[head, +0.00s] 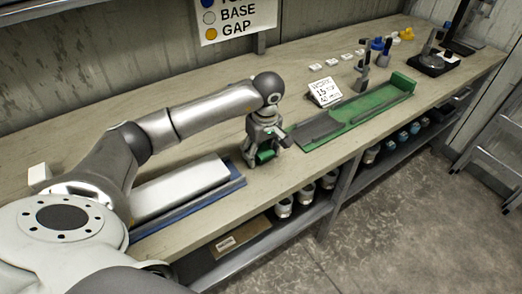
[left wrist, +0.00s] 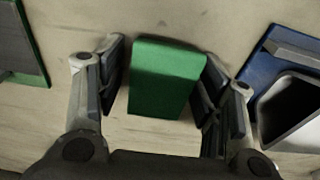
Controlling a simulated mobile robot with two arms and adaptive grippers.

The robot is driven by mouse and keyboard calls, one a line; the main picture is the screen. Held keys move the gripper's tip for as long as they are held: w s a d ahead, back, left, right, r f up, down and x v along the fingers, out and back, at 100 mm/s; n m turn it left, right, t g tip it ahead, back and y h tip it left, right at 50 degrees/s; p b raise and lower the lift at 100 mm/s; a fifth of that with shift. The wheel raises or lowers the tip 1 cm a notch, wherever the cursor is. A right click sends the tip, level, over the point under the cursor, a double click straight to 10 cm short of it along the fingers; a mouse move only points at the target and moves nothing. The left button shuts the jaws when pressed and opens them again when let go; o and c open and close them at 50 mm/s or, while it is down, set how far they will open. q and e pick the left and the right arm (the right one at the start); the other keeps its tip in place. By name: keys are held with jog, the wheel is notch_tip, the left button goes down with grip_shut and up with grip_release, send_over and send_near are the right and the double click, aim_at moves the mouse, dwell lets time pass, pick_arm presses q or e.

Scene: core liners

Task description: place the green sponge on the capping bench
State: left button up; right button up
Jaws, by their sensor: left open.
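The green sponge (head: 266,156) rests on the pale wooden capping bench (head: 222,133), near its front edge. In the left wrist view the sponge (left wrist: 165,76) is a green block lying between the two fingers. My left gripper (head: 265,150) is over the sponge, pointing down, and it is open. In the left wrist view the gripper (left wrist: 164,85) has one finger on each side of the sponge, with a small gap on the left and the right finger very close. Whether the right finger touches it I cannot tell. My right gripper is not in view.
A green tray (head: 385,100) with a dark strip lies just right of the gripper, a white sign (head: 324,92) behind it. A blue tray (head: 233,184) with a grey-white liner (head: 180,189) lies on the left. Bottles and stands occupy the far right. Jars fill the lower shelf.

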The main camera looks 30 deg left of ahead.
aim_at(264, 151)
pick_arm(q)
jog(key=shift+r+p, duration=0.25)
jog(key=shift+p, duration=0.05)
jog(key=r, duration=0.3)
jog(key=r+b, duration=0.1)
jog(key=r, duration=0.3)
jog(key=d+r, duration=0.1)
jog(key=r, duration=0.2)
jog(key=shift+s+d+r+b, duration=0.1)
jog(key=shift+s+r+b, duration=0.15)
jog(key=shift+b, duration=0.15)
jog(key=shift+r, duration=0.65)
jog(key=shift+d+f, duration=0.1)
